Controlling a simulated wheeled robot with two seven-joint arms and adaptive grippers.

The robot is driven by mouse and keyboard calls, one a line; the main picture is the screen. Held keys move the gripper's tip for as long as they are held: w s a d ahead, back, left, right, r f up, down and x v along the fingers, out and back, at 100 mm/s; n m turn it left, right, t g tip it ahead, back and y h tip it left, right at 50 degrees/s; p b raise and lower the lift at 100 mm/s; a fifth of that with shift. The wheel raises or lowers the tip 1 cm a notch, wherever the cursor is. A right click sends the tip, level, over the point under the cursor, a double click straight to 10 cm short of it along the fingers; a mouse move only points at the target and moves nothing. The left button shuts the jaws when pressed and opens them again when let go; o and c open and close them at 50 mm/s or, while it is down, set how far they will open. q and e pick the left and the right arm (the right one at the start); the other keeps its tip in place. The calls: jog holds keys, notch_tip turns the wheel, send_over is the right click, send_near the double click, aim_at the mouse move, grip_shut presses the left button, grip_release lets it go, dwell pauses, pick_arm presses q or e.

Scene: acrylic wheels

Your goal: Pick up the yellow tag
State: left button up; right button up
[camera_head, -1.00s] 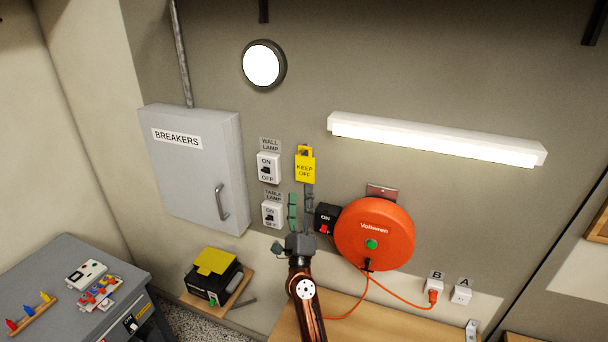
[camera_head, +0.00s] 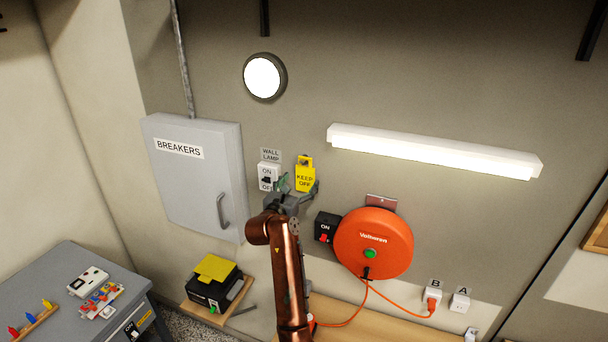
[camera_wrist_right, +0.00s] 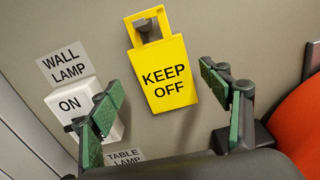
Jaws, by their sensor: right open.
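The yellow tag (camera_head: 305,178), marked KEEP OFF, hangs upright on the wall to the right of the wall lamp switch (camera_head: 266,176). In the right wrist view the tag (camera_wrist_right: 166,77) hangs from a dark hook through its top loop. My right gripper (camera_head: 298,188) is at the tag's lower part in the head view. My left gripper is not in view.
An orange cable reel (camera_head: 373,243) and a black ON switch box (camera_head: 326,227) are on the wall at lower right. The grey breaker cabinet (camera_head: 192,180) is at left. The table lamp switch is hidden behind my right arm in the head view.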

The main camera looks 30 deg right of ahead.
aim_at(305, 176)
jog(key=x, duration=0.2)
jog(key=shift+w+d, duration=0.15)
jog(key=shift+d, duration=0.1)
jog(key=shift+a, duration=0.1)
jog(key=shift+c, duration=0.7)
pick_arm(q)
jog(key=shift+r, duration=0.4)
pick_arm(e)
jog(key=c, duration=0.9)
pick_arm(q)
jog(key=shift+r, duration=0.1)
pick_arm(e)
jog(key=shift+r, duration=0.15)
